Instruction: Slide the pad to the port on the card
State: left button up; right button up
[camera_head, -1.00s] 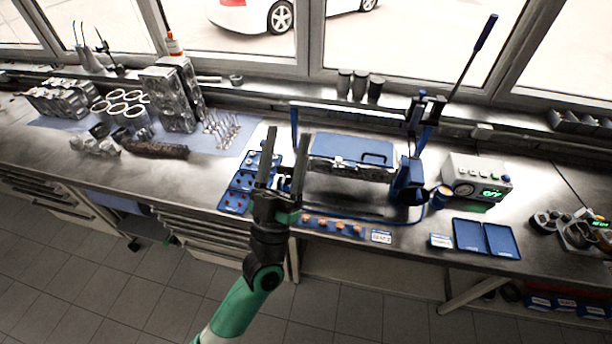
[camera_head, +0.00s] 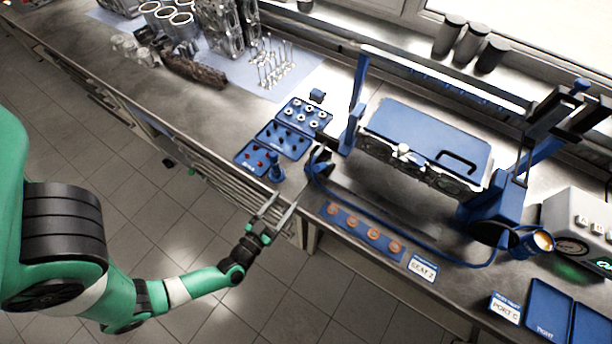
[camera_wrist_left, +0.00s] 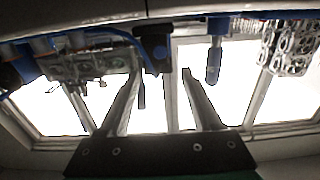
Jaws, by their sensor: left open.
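The card reading PORT with a letter, probably C (camera_head: 505,308), stands near the bench's front edge at the right. A grey cylinder head (camera_head: 425,170) sits in the blue fixture under a blue plate (camera_head: 425,140) with a dark handle. A small white knob-like piece (camera_head: 403,150) shows at the front of the head; I cannot tell whether it is the pad. My left gripper (camera_head: 286,199) is open and empty near the bench's front edge, left of the fixture and apart from it. Its open fingers also show in the left wrist view (camera_wrist_left: 160,75). My right gripper is not in view.
Blue trays of small parts (camera_head: 278,138) and an upright blue tool (camera_head: 276,168) lie close beyond the gripper. An orange-dotted strip (camera_head: 363,232), a SEAT 2 card (camera_head: 422,268) and a blue hose (camera_head: 400,238) lie before the fixture. Flat blue trays (camera_head: 548,305) lie right.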

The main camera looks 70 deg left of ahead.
aim_at(307, 172)
pick_arm(q)
jog(key=b+x, duration=0.2)
jog(key=x, duration=0.9)
jog(key=shift+w+a, duration=0.2)
jog(key=shift+w, duration=0.1)
jog(key=shift+c, duration=0.3)
grip_shut()
dwell(0.6)
